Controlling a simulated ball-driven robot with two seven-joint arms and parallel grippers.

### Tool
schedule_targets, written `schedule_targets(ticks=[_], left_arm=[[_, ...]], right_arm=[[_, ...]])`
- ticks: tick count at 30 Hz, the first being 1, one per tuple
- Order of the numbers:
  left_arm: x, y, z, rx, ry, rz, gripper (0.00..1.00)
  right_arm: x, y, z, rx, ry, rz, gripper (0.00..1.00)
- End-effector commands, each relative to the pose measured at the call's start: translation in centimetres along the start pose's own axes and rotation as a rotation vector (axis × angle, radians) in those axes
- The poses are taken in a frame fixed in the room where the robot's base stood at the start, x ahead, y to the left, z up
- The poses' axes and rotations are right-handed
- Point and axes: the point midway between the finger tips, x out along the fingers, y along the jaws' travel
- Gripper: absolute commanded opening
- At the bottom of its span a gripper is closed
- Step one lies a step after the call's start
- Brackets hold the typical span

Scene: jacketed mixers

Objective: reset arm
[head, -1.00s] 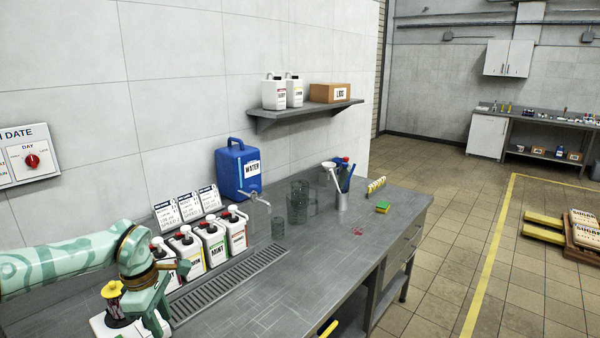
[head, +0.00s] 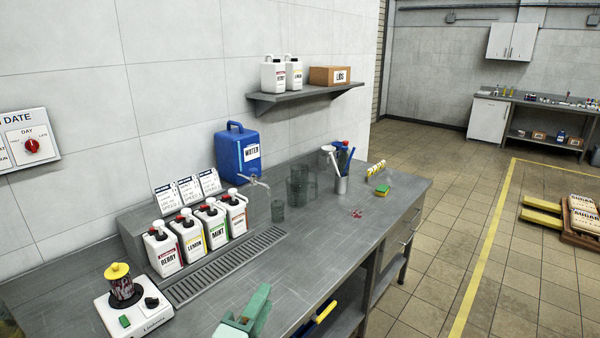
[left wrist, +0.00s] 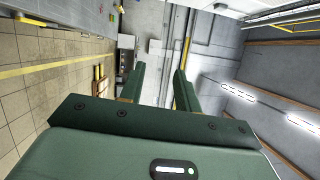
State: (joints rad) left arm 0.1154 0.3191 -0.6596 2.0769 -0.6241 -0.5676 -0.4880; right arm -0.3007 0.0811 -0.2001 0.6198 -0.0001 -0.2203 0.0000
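My left gripper (head: 246,314) shows at the bottom edge of the head view, in front of the counter's near edge, with most of its arm out of the picture. In the left wrist view its two green fingers (left wrist: 160,85) stand apart with nothing between them, so it is open and empty. The mixer (head: 136,306), a white base with a dark jar and yellow lid, stands at the counter's left end, clear of the gripper. My right gripper is not in view.
Several syrup jugs (head: 190,234) stand behind a drip grate (head: 222,268) on the counter (head: 330,235). A blue water container (head: 238,155), clear cups (head: 298,190) and a utensil holder (head: 342,184) stand further along. A shelf (head: 306,98) juts from the wall.

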Motion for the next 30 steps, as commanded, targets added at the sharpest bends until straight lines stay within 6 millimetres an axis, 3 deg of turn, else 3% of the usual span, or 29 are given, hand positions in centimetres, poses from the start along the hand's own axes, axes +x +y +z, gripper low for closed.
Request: schedule_targets(ticks=[1,3,6,12,19,25,30], left_arm=[[-2.6,2.3,3.1,-0.152,-0.155,0.114,0.33],[-6.2,5.1,6.5,-0.308,-0.337,0.245,0.33],[-11.2,8.2,9.6,-0.452,-0.532,0.388,0.33],[-19.8,11.7,12.6,-0.608,-0.809,0.583,0.33],[-28.4,13.3,14.1,-0.698,-1.053,0.752,0.33],[-28.1,21.0,12.4,-0.757,-1.028,0.843,0.33],[-29.1,28.4,10.4,-0.827,-1.012,0.930,0.33]], right_arm=[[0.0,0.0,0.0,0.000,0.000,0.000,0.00],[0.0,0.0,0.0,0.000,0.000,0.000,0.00],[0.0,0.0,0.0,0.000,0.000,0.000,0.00],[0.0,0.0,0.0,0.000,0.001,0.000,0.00],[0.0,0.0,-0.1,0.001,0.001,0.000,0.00],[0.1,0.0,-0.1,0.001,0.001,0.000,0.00],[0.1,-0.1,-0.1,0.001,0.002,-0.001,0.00]])
